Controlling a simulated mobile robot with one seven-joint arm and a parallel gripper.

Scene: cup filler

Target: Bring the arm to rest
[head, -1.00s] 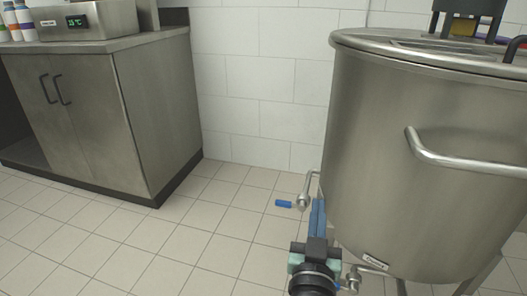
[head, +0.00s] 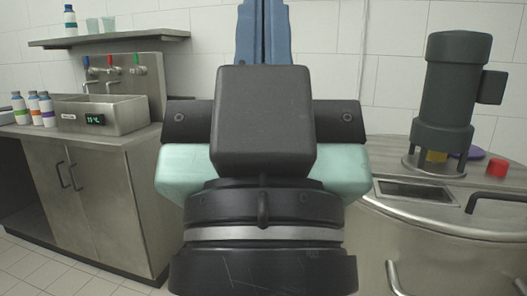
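My gripper (head: 264,30) is large in the middle of the head view, raised in front of the camera with its blue fingers pointing up. The two fingers lie side by side with hardly any gap, and I see nothing between them. Their tips run out of the top edge of the picture. The black and pale green wrist of my arm (head: 263,190) fills the centre and hides the wall and floor behind it. My gripper appears clear of the counter and the tank.
A steel tank (head: 450,262) with a dark motor (head: 447,95) and a red button (head: 496,169) on its lid stands at the right. At the left are a cabinet (head: 95,195), a basin with taps (head: 105,112), bottles (head: 34,108) and a wall shelf (head: 110,39).

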